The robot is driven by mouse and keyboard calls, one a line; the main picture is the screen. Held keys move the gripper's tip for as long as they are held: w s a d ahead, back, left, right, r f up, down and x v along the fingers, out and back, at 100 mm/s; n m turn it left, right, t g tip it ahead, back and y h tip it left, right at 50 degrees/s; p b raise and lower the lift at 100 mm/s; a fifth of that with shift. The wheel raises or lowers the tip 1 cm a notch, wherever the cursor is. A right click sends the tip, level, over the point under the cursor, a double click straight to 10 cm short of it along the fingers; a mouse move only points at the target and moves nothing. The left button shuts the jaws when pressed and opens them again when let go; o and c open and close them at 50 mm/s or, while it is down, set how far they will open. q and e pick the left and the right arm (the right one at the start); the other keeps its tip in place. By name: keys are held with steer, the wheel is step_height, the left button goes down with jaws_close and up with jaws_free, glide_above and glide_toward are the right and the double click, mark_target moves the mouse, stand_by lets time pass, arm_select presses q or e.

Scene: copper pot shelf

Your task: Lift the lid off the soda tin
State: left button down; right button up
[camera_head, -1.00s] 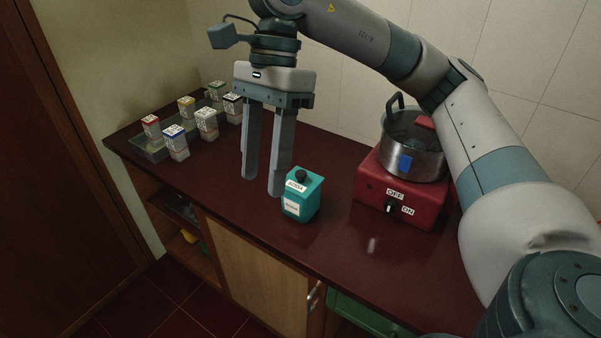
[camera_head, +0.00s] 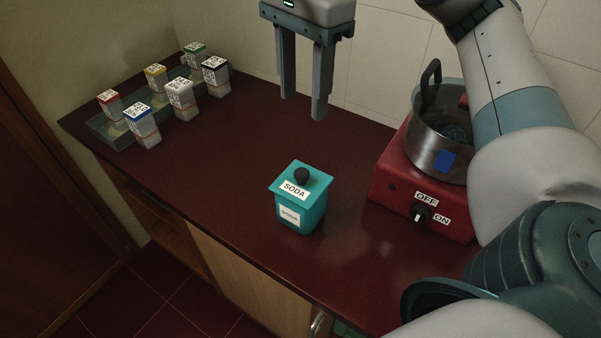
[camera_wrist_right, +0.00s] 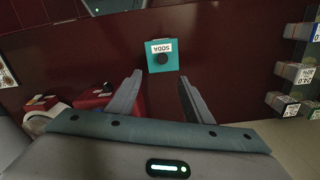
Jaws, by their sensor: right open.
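The teal soda tin (camera_head: 301,214) stands upright on the dark red counter. My left gripper is not in view.
A red cooker (camera_head: 398,190) with a steel pot (camera_head: 426,143) stands right of the tin. A tray (camera_head: 97,126) with several labelled, colour-topped containers stands at the back left. The counter (camera_head: 215,165) between tray and tin is clear.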

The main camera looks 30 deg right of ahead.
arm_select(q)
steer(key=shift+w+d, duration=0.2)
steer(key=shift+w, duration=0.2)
